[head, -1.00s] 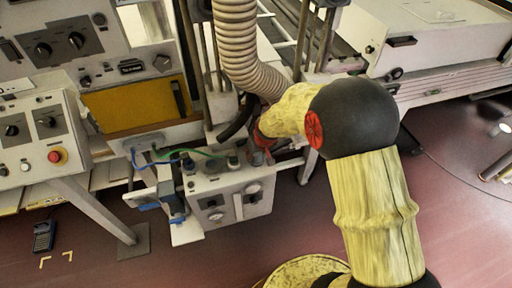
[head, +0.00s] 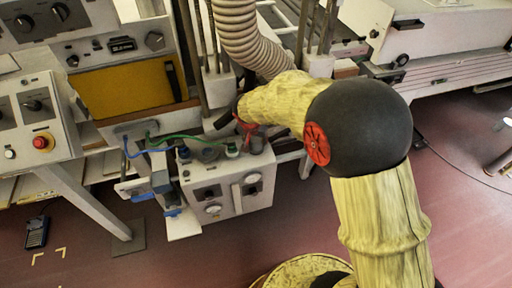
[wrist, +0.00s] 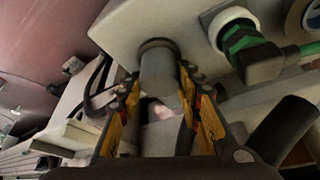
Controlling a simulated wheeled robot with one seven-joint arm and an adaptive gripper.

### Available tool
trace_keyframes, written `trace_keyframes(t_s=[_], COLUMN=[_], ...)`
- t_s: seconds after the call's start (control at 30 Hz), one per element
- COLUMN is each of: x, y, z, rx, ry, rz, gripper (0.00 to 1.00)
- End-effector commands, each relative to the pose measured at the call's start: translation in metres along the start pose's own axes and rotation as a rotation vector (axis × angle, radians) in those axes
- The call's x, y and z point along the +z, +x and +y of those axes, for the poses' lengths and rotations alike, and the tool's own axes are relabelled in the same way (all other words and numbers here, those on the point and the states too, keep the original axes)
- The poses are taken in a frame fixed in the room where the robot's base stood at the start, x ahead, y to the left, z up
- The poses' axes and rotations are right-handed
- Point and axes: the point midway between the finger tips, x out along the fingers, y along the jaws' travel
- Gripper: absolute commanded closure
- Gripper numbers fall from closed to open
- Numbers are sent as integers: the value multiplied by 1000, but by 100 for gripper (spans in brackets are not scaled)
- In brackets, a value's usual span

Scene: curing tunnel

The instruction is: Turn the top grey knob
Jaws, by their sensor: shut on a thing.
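The grey knob (wrist: 158,70) is a smooth upright cylinder on the pale top face of a small cabinet, between my fingers in the wrist view. My gripper (wrist: 161,88) is shut on it, one orange-padded finger on each side. In the head view the knob (head: 255,143) stands at the right of the cabinet's top, partly behind my gripper (head: 250,135). A green-and-white connector (wrist: 245,48) sits close beside it and also shows in the head view (head: 231,150). The knob's turn angle cannot be told.
The white cabinet (head: 228,191) has dials on its front. Blue and green cables (head: 170,139) run across its top left. A ribbed hose (head: 240,35) hangs just behind my gripper. A control box with a red button (head: 43,142) stands at left.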

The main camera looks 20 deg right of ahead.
Motion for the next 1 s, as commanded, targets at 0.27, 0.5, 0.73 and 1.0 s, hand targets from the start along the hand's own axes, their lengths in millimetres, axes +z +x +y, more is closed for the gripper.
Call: trace_keyframes(t_s=[0.27,0.5,0.73,1.0], x=[3,2,2,2], y=[5,3,1,0], z=[-1,0,1,2], rx=[93,182,267,366], ry=[221,433,636,873], rz=[-1,-3,-3,-4], gripper=[90,90,90,90])
